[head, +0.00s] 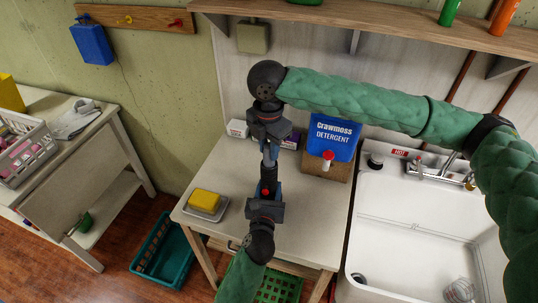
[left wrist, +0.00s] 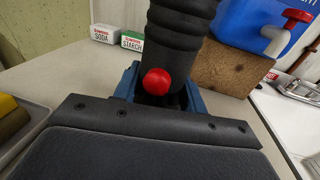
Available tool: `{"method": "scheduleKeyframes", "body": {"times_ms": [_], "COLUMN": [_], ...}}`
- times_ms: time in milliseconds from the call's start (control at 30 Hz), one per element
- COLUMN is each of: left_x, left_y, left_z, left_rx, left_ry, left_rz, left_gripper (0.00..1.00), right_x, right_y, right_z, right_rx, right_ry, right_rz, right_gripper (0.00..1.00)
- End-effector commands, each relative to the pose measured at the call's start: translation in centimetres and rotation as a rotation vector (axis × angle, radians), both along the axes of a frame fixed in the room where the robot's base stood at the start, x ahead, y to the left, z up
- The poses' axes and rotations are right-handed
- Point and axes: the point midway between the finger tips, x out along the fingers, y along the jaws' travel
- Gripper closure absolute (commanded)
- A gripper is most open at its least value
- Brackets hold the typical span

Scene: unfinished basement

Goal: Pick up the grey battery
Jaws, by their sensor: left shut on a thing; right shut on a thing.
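A dark ribbed cylinder with a red button, like a flashlight (head: 269,174), stands upright between my two grippers above the table. My left gripper (head: 266,190) is shut on its lower part from below. In the left wrist view the black cylinder (left wrist: 178,45) and its red button show close up between the blue fingers. My right gripper (head: 269,153) points down and is shut on the upper end of the same cylinder. I see no grey battery in either view.
A yellow sponge on a grey tray (head: 221,213) lies at the table's left. Small boxes and a blue detergent container (head: 331,142) stand at the back. A sink (head: 420,225) is right. Teal (head: 160,268) and green baskets are below. The table's right front is bare.

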Motion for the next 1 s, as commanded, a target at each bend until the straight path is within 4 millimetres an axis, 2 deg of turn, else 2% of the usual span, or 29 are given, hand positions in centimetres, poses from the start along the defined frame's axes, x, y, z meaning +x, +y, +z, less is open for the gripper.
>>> {"method": "scheduleKeyframes", "body": {"times_ms": [300,500,700,1000], "left_x": [0.0,0.0,0.0,0.0], "left_y": [0.0,0.0,0.0,0.0], "left_z": [-0.1,-0.1,-0.1,-0.1], "left_rx": [0.0,0.0,0.0,0.0], "left_ry": [0.001,0.001,0.001,0.001], "left_rz": [0.0,0.0,0.0,0.0], "left_gripper": [0.89,0.89,0.89,0.89], "right_x": [0.0,0.0,0.0,0.0], "right_y": [0.1,0.0,0.0,0.0], "right_z": [7.9,12.1,14.6,15.4], "right_rx": [0.002,0.001,0.001,0.0], "right_ry": [-0.004,-0.002,-0.002,0.0], "right_rz": [0.001,0.001,0.0,0.0], "right_gripper": [1.0,1.0,1.0,1.0]}}
